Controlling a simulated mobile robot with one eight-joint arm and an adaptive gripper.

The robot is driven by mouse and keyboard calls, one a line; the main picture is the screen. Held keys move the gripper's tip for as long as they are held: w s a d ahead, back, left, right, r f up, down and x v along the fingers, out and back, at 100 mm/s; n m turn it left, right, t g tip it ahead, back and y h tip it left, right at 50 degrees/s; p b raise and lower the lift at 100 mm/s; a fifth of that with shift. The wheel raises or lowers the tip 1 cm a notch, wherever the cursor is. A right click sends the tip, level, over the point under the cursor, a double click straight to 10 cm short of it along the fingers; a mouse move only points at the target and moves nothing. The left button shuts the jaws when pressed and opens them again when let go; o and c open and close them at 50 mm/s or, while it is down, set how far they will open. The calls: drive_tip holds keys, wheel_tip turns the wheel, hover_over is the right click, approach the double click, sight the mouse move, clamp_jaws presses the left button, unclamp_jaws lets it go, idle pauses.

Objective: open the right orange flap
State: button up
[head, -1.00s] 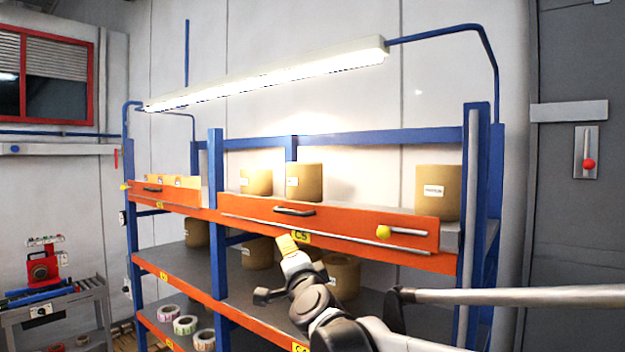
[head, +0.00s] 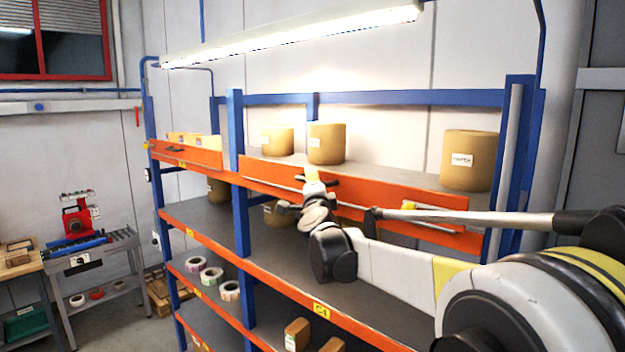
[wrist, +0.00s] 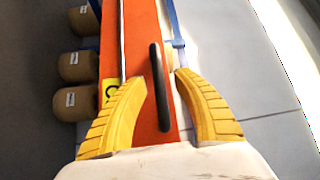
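The right orange flap (head: 372,190) runs along the front of the upper shelf, upright. It also fills the middle of the wrist view (wrist: 138,40). Its black bar handle (wrist: 160,92) lies between my gripper's two yellow fingers in the wrist view. My gripper (wrist: 160,80) is open, with one finger over the flap's face and the other beyond its edge. I cannot tell whether either finger touches the handle. In the head view my gripper (head: 312,175) is in front of the flap, and my arm hides part of the flap and handle.
Cardboard rolls (head: 470,160) stand behind the flap on the upper shelf. A lit lamp (head: 300,38) hangs above. Blue posts (head: 238,200) frame the rack. A shorter orange flap (head: 190,153) is at left. A red machine (head: 78,220) stands on a cart further left.

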drive_tip(key=shift+w, duration=0.25)
drive_tip(key=shift+s, duration=0.1)
clamp_jaws()
drive_tip(key=shift+s+a+f+n+t+b, duration=0.15)
drive_tip(key=shift+f+n+t+b, duration=0.2)
drive_tip(key=shift+b, duration=0.4)
wheel_tip(320, 180, down, 8)
drive_tip(key=s+a+n+g+y+b, duration=0.1)
drive_tip(key=n+y+b, duration=1.3)
drive_tip(key=n, duration=0.8)
drive_tip(key=shift+s+r+y, duration=0.15)
drive_tip(key=shift+y, duration=1.15)
drive_tip(key=shift+g, duration=0.35)
